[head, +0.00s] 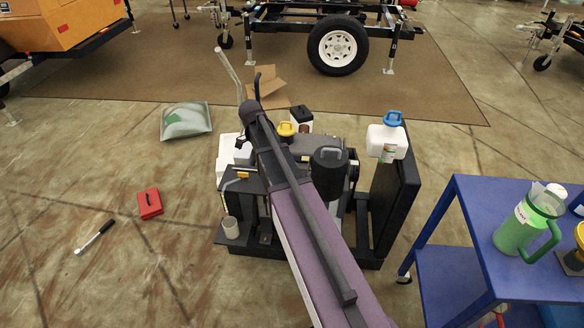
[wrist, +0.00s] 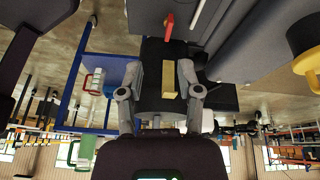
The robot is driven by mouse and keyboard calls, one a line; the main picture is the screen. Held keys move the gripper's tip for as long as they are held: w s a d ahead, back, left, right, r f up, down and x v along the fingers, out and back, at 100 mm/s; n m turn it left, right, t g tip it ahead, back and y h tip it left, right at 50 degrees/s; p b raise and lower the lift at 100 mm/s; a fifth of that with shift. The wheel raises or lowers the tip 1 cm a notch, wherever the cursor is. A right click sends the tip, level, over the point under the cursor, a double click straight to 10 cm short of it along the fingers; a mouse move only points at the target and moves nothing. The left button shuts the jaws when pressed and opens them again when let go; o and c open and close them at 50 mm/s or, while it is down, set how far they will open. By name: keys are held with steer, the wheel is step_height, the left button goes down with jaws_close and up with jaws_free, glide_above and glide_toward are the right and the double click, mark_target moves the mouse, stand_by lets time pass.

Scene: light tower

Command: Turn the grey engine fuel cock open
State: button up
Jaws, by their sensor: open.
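The engine unit (head: 330,170) stands on the floor in the middle of the head view, partly covered by my arm. In the wrist view my gripper (wrist: 161,92) is open, its two grey fingers apart. A yellow bar-shaped part (wrist: 168,80) on a dark body shows between the fingers; I cannot tell whether they touch it. A red lever (wrist: 168,27) shows above it. A yellow-handled part (head: 243,174) shows at the engine's left side in the head view. I cannot make out a grey fuel cock in either view. My gripper is hidden behind my arm in the head view.
A white jug with a blue cap (head: 388,140) stands on the right side of the unit. A blue cart (head: 470,215) with a green jug (head: 518,230) is at the right. A red box (head: 149,203) and a tool (head: 95,236) lie on the open floor at left.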

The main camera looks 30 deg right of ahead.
steer(key=shift+w+d+r+m+p, duration=0.25)
steer(key=shift+w+d+r+m, duration=0.1)
steer(key=shift+r+m, duration=0.2)
steer(key=shift+w+d+r+m+p, duration=0.25)
steer(key=shift+d+r+m, duration=0.1)
steer(key=shift+r+m, duration=0.15)
steer(key=shift+f, duration=0.25)
steer(key=b+x, duration=1.3)
steer(key=shift+s+d+f, duration=0.15)
steer(key=shift+s, duration=0.1)
